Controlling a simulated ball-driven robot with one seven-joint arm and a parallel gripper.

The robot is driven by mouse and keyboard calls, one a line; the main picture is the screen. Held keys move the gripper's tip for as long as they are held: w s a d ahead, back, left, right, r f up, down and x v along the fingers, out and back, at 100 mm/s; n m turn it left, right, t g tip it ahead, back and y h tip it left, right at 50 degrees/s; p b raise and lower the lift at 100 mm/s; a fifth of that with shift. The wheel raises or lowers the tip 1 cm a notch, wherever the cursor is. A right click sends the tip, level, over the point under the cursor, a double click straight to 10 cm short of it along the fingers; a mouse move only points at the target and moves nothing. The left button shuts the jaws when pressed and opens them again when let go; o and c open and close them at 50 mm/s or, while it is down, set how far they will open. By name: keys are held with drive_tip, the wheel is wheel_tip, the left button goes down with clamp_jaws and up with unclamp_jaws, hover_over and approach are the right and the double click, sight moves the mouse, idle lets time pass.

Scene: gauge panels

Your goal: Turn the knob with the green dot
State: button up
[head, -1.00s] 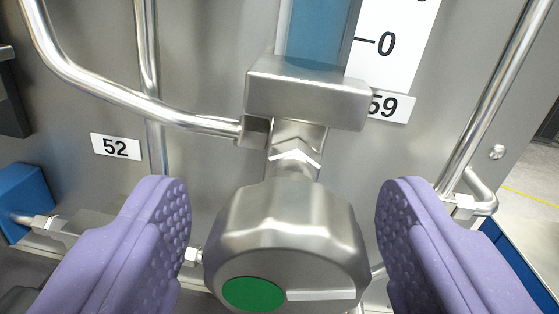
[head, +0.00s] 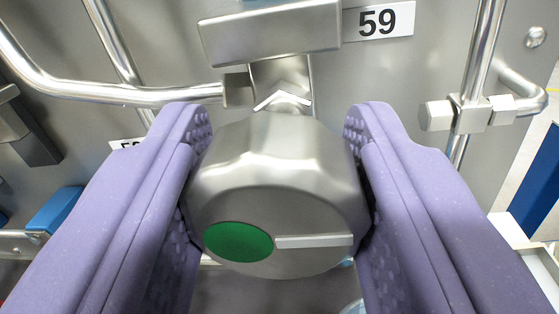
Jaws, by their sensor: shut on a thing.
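The metal knob (head: 275,180) with the green dot (head: 238,242) is in the middle of the head view. A pale line (head: 313,241) on its face runs level to the right of the dot. My gripper (head: 278,190) has one purple padded finger on each side of the knob and is shut on it. The inner pads of the fingers are partly hidden by the knob.
A metal block (head: 271,34) stands above the knob, with the label 59 (head: 378,21) beside it. A bent pipe (head: 110,92) runs in from the left. At the right are a pipe (head: 482,60) and its fitting (head: 470,113). Blue parts (head: 55,209) show at lower left.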

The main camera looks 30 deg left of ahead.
drive_tip(key=o, duration=1)
drive_tip(key=p+v, duration=0.1)
drive_tip(key=v, duration=0.6)
drive_tip(key=shift+s+d+p, duration=0.1)
drive_tip(key=shift+s+p, duration=0.2)
drive_tip(key=shift+s, duration=0.05)
drive_tip(key=shift+r, duration=0.1)
